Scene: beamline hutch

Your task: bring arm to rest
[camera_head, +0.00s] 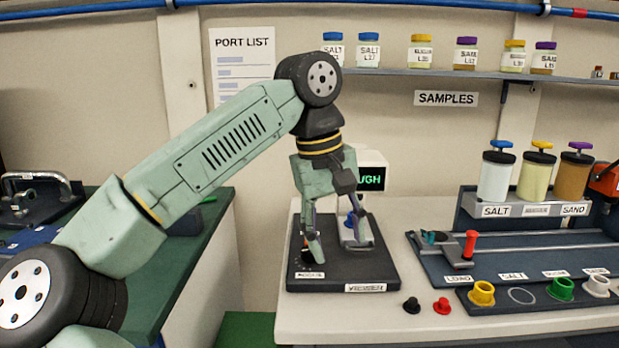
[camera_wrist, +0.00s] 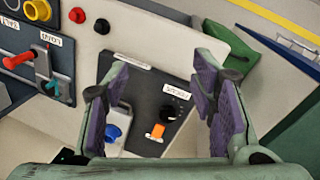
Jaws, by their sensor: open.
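My gripper (camera_head: 335,246) hangs down from my arm over the viewer's dark base plate (camera_head: 370,275). Its fingers are apart with nothing between them. In the wrist view the purple finger pads of my gripper (camera_wrist: 163,88) stand wide apart. In the head view the fingers partly hide these controls, and my wrist partly covers the screen (camera_head: 372,179), leaving the letters "UGH" readable. Whether a fingertip touches the plate is unclear.
Black (camera_head: 411,305) and red (camera_head: 442,306) knobs lie on the white bench right of the viewer. Further right are a rail with a red-handled carriage (camera_head: 468,248), a coloured cup row and jar dispensers (camera_head: 496,175). A shelf (camera_head: 450,74) of jars runs above. A green bench stands left.

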